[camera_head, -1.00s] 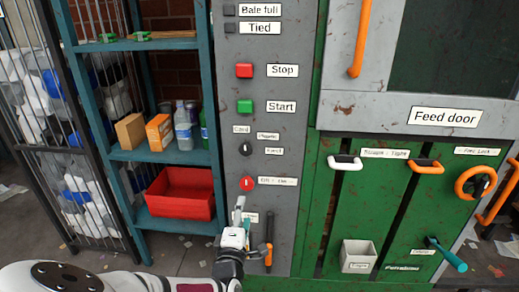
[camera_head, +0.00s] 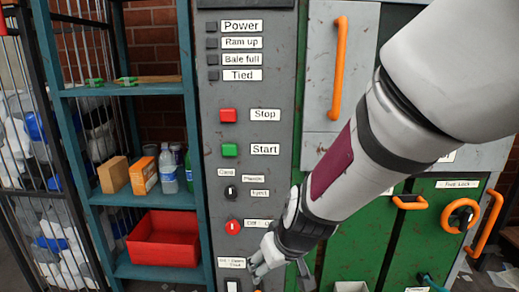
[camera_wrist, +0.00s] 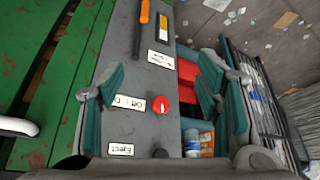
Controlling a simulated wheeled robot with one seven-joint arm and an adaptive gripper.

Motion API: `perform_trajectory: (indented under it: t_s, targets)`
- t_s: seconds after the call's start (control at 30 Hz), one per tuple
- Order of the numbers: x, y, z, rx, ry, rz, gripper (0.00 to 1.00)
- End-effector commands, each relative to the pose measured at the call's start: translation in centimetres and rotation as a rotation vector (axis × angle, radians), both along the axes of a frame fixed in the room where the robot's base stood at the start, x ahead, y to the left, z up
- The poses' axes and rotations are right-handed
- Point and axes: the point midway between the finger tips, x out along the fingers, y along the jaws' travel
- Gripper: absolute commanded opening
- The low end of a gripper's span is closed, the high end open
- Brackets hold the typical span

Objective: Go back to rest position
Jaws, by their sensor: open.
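My gripper (camera_head: 278,272) is in front of the lower part of the grey control panel (camera_head: 268,90) in the head view. My arm reaches down to it from the upper right. In the wrist view its two teal-padded fingers stand wide apart at left and right, with nothing between them but the panel behind. The red rotary switch (camera_wrist: 159,105) shows between the fingers; it is also in the head view (camera_head: 233,226), just up and left of the gripper. I cannot tell whether the gripper touches the panel. My arm hides part of the green machine.
A teal shelf (camera_head: 160,198) with boxes, bottles and a red bin (camera_head: 163,240) stands left of the panel. A wire cage (camera_head: 40,170) is further left. Orange handles (camera_head: 338,68) and an orange wheel (camera_head: 460,216) stick out from the machine on the right.

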Motion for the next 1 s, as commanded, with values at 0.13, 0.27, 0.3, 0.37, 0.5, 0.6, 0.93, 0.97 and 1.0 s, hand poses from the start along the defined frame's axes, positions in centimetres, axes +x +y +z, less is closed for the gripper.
perform_trajectory:
  t_s: [0.13, 0.27, 0.3, 0.37, 0.5, 0.6, 0.93, 0.97, 1.0]
  targets:
    - [-3.9, -2.6, 4.2, 0.084, 0.079, -0.044, 0.59]
    - [-8.0, -5.1, 7.1, 0.115, 0.145, -0.084, 0.59]
    - [-9.3, -6.0, 7.8, 0.117, 0.163, -0.098, 0.59]
    - [-11.4, -7.3, 8.9, 0.115, 0.187, -0.123, 0.59]
    - [-16.4, -10.3, 10.6, 0.083, 0.241, -0.195, 0.59]
    - [-19.4, -12.0, 11.1, 0.052, 0.271, -0.251, 0.59]
    - [-26.8, -15.9, 11.9, -0.052, 0.330, -0.429, 0.59]
    - [-27.4, -16.1, 11.9, -0.062, 0.335, -0.445, 0.59]
    - [-27.9, -16.4, 12.3, -0.070, 0.338, -0.458, 0.59]
